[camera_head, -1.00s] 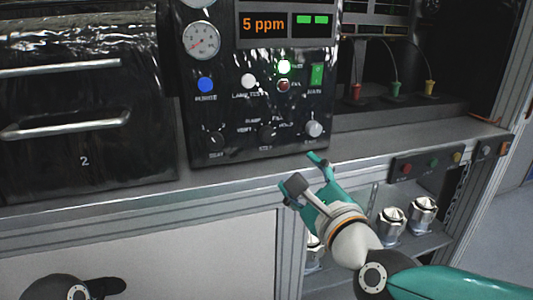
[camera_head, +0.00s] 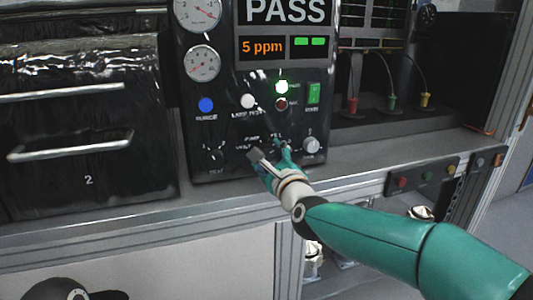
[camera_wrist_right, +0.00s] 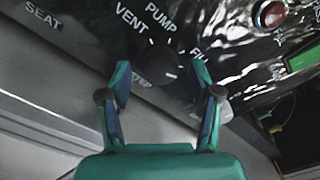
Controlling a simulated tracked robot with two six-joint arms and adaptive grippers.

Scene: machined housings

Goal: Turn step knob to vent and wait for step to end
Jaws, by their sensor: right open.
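The step knob (camera_wrist_right: 158,64) is a dark round knob on the black panel, with VENT, PUMP and FILL printed around it. A pale mark on its face points to the lower right in the wrist view, away from VENT. My right gripper (camera_wrist_right: 161,72) is open, with one finger on each side of the knob; contact is unclear. In the head view my right gripper (camera_head: 273,155) mostly hides the knob. The panel's display (camera_head: 286,12) reads PASS, and the readout (camera_head: 262,47) below shows 5 ppm. My left gripper is out of view.
The seat knob (camera_head: 215,154) is left of my gripper and another knob (camera_head: 311,145) is close on its right. The bench edge (camera_head: 225,200) runs below the panel.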

